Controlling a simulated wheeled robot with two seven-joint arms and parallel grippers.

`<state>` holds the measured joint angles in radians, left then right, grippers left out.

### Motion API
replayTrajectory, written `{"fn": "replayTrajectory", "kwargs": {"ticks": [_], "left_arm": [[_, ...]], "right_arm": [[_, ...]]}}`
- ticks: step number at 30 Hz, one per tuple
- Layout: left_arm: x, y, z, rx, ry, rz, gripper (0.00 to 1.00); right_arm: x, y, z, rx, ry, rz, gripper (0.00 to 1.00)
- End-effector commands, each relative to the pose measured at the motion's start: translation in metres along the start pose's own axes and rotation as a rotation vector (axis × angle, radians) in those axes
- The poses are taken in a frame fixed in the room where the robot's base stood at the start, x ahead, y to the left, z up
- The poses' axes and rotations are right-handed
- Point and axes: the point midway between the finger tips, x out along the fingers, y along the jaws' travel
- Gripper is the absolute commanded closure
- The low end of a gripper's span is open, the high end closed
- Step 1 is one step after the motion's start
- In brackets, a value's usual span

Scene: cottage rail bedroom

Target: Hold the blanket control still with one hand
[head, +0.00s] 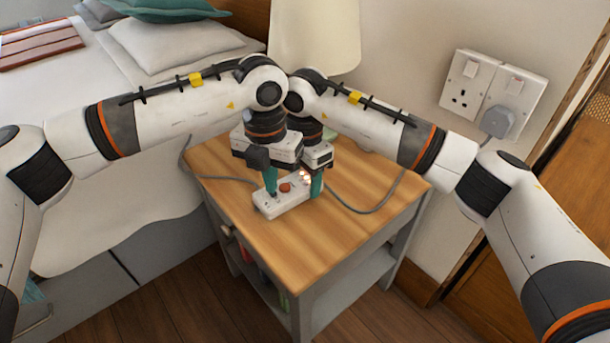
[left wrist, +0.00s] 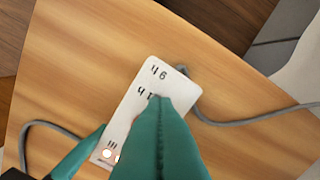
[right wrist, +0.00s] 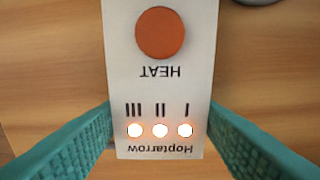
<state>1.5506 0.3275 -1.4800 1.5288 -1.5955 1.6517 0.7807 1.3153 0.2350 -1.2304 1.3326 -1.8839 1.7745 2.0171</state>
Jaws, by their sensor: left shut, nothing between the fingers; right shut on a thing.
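The blanket control (head: 283,197) is a white box lying flat on the bedside table (head: 225,172). In the right wrist view the control (right wrist: 160,80) shows a round orange-red HEAT button (right wrist: 160,33) and three lit lamps (right wrist: 160,131) marked I, II and III. My right gripper (right wrist: 162,138) has a teal finger on each side of the lamp end and grips it. My left gripper (head: 271,190) is shut and empty, its tips over the other end. In the left wrist view these tips (left wrist: 158,100) cover part of the printed markings; I cannot tell whether they touch.
A grey cord (head: 375,207) runs over the table on the right, another (head: 225,178) on the left. A lamp (head: 315,35) stands behind my arms. The bed (head: 95,190) is at left, wall sockets (head: 490,90) at right. The table's front is clear.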

Motion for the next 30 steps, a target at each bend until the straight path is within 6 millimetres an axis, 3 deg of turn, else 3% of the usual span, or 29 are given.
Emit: {"fn": "replayTrajectory", "kwargs": {"ticks": [30], "left_arm": [[0.004, -0.009, 0.014, -0.001, -0.008, -0.001, 1.00]], "right_arm": [[-0.002, -0.001, -0.001, 0.002, 0.000, -0.003, 0.72]]}}
